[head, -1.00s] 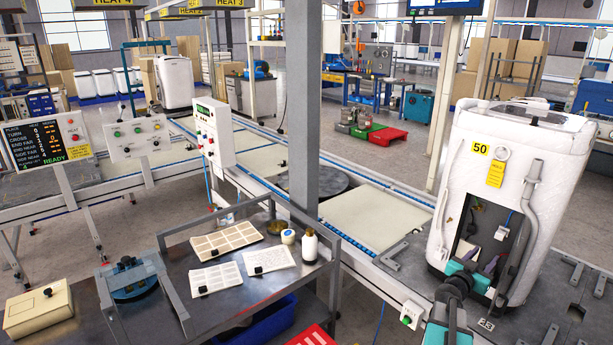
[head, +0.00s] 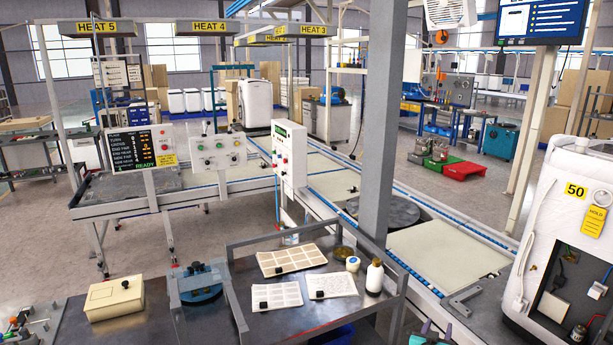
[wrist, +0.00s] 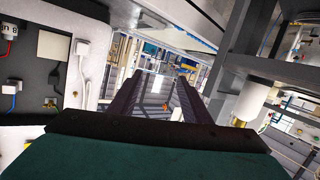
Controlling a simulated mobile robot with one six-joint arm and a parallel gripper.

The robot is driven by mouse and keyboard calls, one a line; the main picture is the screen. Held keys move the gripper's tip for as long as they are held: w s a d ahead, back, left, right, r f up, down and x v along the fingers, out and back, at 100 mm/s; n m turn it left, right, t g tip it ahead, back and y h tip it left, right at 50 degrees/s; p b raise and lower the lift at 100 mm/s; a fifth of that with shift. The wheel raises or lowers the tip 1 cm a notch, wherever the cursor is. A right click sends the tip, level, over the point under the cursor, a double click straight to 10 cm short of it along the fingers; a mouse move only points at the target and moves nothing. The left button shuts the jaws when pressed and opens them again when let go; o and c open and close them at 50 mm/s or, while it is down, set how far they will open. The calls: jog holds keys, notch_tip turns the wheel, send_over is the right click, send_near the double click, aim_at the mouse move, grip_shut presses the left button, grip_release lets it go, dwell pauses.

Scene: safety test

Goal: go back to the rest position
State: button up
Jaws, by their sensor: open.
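My gripper (wrist: 158,80) shows in the wrist view as two dark fingers standing apart with nothing between them. In the head view only teal and dark parts of my arm show at the bottom edge, left of the white unit marked 50 (head: 530,235). That unit stands at the right, partly cut off by the picture edge, with a yellow HOLD tag and an open dark bay. In the wrist view the same unit (wrist: 109,75) is at the left, its bay showing wires and fittings. My fingers are apart from it.
A roller conveyor with a pale panel (head: 445,248) runs between bench and unit.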

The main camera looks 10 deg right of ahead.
jog(key=a+f+n+y, duration=0.35)
jog(key=a+f, duration=0.35)
jog(key=a, duration=0.4)
jog(key=a+f+n+y, duration=0.2)
jog(key=a+f+y, duration=0.2)
jog(key=a+f, duration=0.5)
jog(key=s+a+f+n+g+y, duration=0.1)
jog(key=s+a+f+g+y, duration=0.1)
jog(key=s+a+f, duration=0.45)
jog(key=s+a+f+n+g+y, duration=0.2)
jog(key=s+a+g, duration=0.1)
jog(key=a, duration=0.7)
jog(key=s+a+f+g+b, duration=0.1)
jog(key=s+a+f+g, duration=0.15)
jog(key=s, duration=0.55)
jog(key=s+a+f+g, duration=0.2)
jog(key=s+f+g, duration=0.2)
jog(key=s, duration=0.5)
jog(key=s+d+r+m+g, duration=0.1)
jog(key=s+g, duration=0.2)
jog(key=s, duration=0.4)
jog(key=s+d+r+m+g+h, duration=0.1)
jog(key=s+d+g, duration=0.1)
jog(key=s, duration=0.5)
jog(key=shift+d+r+g, duration=0.25)
jog(key=shift+r+g, duration=0.15)
jog(key=shift+g, duration=0.05)
